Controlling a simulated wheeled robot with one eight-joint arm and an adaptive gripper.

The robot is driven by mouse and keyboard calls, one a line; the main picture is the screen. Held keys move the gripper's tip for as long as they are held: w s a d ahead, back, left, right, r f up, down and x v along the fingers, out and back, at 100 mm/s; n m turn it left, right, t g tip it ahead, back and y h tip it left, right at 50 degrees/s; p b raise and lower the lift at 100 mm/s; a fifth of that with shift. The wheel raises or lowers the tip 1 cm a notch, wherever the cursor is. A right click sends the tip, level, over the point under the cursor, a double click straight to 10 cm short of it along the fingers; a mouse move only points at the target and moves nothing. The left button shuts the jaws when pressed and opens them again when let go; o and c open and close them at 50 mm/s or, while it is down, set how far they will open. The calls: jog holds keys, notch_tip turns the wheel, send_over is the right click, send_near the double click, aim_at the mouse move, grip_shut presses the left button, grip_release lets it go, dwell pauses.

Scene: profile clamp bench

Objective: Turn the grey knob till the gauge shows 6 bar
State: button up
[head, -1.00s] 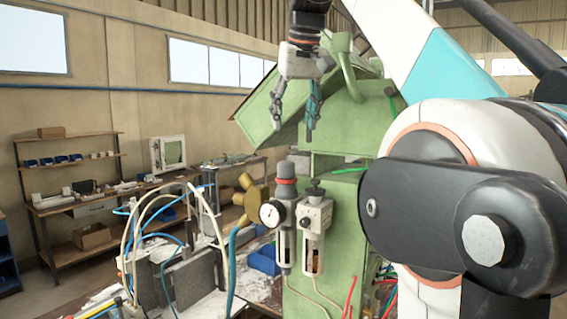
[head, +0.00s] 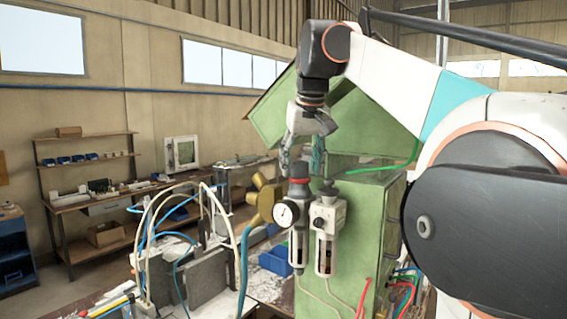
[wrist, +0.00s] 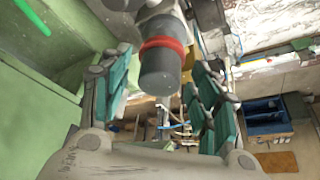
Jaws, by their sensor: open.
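The grey knob (head: 299,171) with a red ring under it tops the left unit of the regulator pair on the green machine. My gripper (head: 301,158) points down with its fingers apart, at about the knob's top in the head view. In the wrist view the knob (wrist: 160,72) shows large between the two open green-padded finger sets of my gripper (wrist: 163,97), with gaps on both sides. I cannot tell whether a finger touches it. The round white gauge (head: 286,213) sits on the regulator's front below the knob; its reading is too small to make out.
A second unit (head: 327,215) with a dark top stands close to the right of the regulator. The green machine body (head: 375,215) rises behind. A brass star handle (head: 262,198) and looping hoses (head: 150,225) are to the left.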

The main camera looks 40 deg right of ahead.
jog(key=c, duration=1.1)
jog(key=shift+o, duration=0.2)
jog(key=shift+m+p, duration=0.35)
jog(key=shift+m, duration=0.35)
jog(key=o, duration=1.1)
jog(key=shift+c, duration=0.2)
